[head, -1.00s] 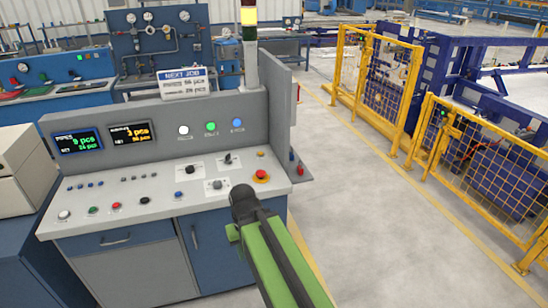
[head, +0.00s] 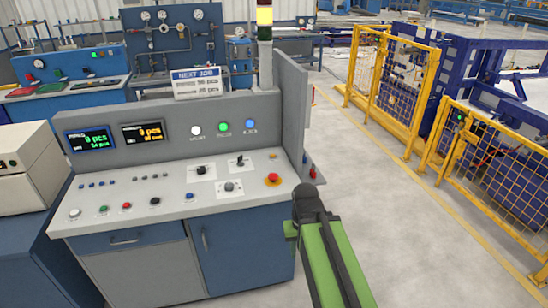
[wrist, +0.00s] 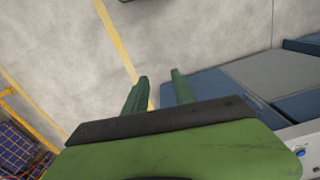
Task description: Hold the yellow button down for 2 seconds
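In the head view, a small yellow button (head: 272,155) sits at the back right of the grey console's sloping top, behind the red mushroom button (head: 273,180) on its yellow base. My green and black arm reaches in from the bottom right. Its black end is just right of the console's front right corner, apart from the yellow button. The yellow button is not seen there.
The console panel has white (head: 196,130), green (head: 223,127) and blue (head: 250,124) lamps or buttons and two displays. A grey side wall (head: 292,105) and a lit yellow stack light (head: 264,17) stand behind its right end. Yellow fencing (head: 390,85) is further right, with clear floor between.

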